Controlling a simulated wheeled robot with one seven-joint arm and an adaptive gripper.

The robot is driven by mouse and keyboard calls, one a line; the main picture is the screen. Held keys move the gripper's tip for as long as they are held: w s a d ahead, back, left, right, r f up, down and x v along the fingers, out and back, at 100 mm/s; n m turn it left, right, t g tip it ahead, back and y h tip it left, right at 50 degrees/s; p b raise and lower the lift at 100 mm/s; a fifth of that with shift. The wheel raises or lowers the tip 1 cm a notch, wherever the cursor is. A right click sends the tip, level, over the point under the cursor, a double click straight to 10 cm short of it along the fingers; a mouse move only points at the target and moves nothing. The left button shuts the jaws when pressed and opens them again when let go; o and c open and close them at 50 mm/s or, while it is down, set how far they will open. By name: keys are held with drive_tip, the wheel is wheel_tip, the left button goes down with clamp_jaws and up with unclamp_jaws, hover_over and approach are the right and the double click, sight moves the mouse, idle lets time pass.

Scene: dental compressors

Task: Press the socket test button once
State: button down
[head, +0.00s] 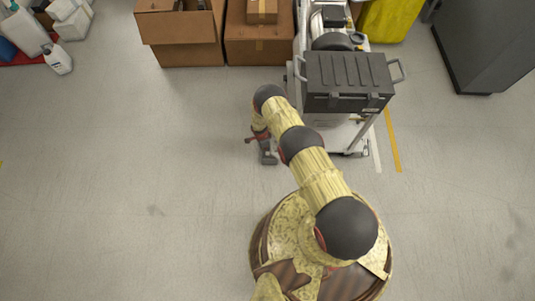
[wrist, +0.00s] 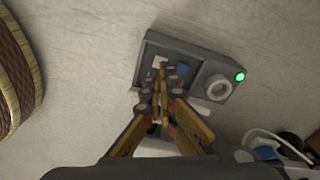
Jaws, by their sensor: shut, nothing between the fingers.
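A grey box-shaped unit (wrist: 195,52) lies below my gripper in the wrist view. Its face has a round pale ring (wrist: 219,87), a lit green lamp (wrist: 240,76), a small blue part (wrist: 184,71) and a pale patch (wrist: 159,62). I cannot tell which part is the test button. My gripper (wrist: 163,72) is shut and empty, with its fingertips over the left-middle of the unit's face, hiding some of it. I cannot tell whether they touch it. In the head view a small grey part of the unit (head: 268,157) shows beside the arm's end.
A wheeled cart with a black case (head: 347,80) stands right of the arm's end. Cardboard boxes (head: 185,40) are behind, and white jugs (head: 58,60) at the far left. A dark cabinet (head: 490,45) is at the right. Floor to the left is clear. A white cable (wrist: 275,140) shows lower right.

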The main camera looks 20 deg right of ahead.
sight(267, 154)
drive_tip(key=shift+f, duration=0.1)
drive_tip(key=f+b, duration=0.3)
drive_tip(key=f, duration=0.1)
drive_tip(key=f+b, duration=0.2)
drive_tip(key=shift+d+f+b, duration=0.35)
drive_tip(key=shift+d+f, duration=0.05)
